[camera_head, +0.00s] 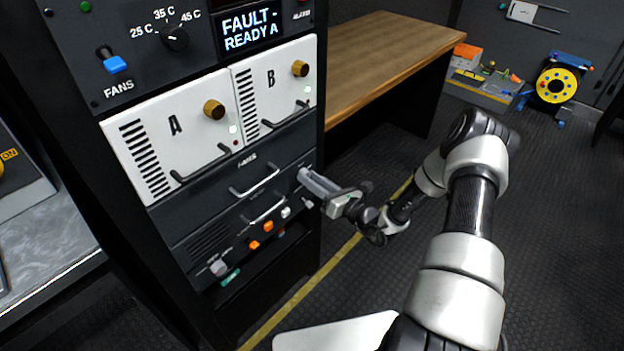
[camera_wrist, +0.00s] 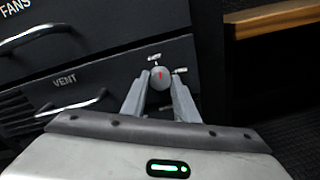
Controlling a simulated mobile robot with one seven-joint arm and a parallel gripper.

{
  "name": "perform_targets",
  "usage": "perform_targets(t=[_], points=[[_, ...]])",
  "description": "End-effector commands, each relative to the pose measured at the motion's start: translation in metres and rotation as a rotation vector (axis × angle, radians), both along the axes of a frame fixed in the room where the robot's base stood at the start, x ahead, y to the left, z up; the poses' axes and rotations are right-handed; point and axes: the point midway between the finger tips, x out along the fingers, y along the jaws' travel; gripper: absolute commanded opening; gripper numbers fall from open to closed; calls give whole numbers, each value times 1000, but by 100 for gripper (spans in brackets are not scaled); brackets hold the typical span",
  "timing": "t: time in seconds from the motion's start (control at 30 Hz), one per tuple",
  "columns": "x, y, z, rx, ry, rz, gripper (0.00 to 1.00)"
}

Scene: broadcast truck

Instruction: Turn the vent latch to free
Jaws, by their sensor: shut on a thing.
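The vent latch (camera_wrist: 160,76) is a round grey knob with a red mark, on the dark vent panel (camera_wrist: 115,75). The red mark points roughly up, towards the upper of two small labels, which are too small to read. My gripper (camera_wrist: 159,84) has a finger on either side of the knob and is shut on it. In the head view my gripper (camera_head: 305,176) reaches the right end of the rack's lower drawers and hides the latch. The vent drawer handle (camera_wrist: 72,106) is left of the latch.
Drawer handles (camera_head: 255,182) stick out left of my gripper. Below are orange and white knobs (camera_head: 267,226). White units A (camera_head: 175,140) and B (camera_head: 275,88) sit above, under a display (camera_head: 247,28) reading "FAULT - READY A". A wooden bench (camera_head: 400,50) stands behind right.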

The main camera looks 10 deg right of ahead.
Motion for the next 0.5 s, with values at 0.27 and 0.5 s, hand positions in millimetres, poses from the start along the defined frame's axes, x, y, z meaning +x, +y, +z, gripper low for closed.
perform_targets(t=[0.27, 0.5], points=[[0, -1, 2, 210, 152, -3, 5], [0, -1, 2, 395, 285, -2, 5]])
